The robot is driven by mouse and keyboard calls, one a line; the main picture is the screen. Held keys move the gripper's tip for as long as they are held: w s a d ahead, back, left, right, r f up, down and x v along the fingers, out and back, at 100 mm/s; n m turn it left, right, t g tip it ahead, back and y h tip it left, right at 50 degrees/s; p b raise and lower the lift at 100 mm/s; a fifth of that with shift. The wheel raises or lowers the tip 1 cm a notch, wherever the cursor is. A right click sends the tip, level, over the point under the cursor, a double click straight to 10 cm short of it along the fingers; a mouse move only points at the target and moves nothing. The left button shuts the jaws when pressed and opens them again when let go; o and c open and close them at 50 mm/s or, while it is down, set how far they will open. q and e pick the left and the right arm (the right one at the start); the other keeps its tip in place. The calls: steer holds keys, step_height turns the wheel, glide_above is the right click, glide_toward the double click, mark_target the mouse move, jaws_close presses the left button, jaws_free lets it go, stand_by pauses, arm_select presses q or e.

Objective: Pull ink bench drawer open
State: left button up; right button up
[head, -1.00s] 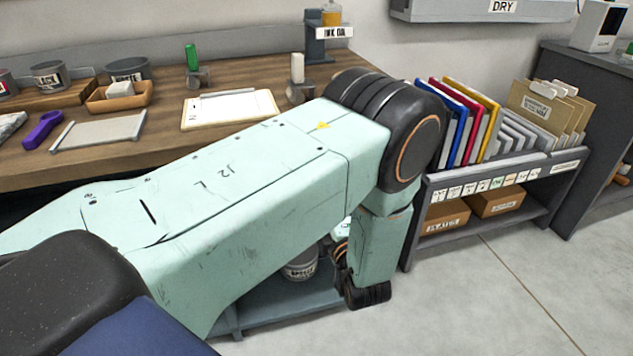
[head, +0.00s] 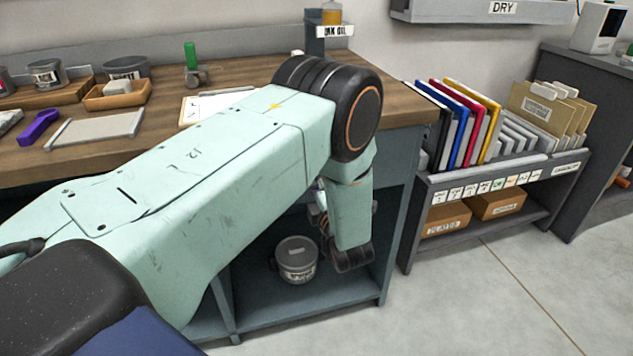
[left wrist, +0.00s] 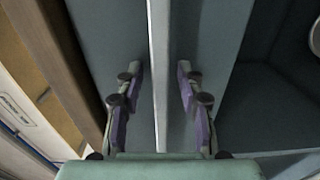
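The ink bench (head: 400,115) has a wooden top and a blue-grey frame. My left arm crosses in front of it, and no drawer front or handle can be made out in the head view. My left gripper (head: 320,205) is mostly hidden behind my wrist, near the open bay under the top. In the left wrist view my left gripper (left wrist: 160,95) has its purple fingers apart, one on each side of a pale straight strip (left wrist: 159,60). I cannot tell whether this strip is part of the drawer or a frame edge. My right gripper is not in view.
A grey tub (head: 296,260) stands on the bench's lower shelf (head: 330,302). A grey rack (head: 490,190) with coloured folders and brown boxes stands to the right. Tools, trays and tins lie on the benchtop. The floor (head: 480,300) at front right is clear.

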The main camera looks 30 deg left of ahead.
arm_select(q)
jaws_close()
stand_by(0.6)
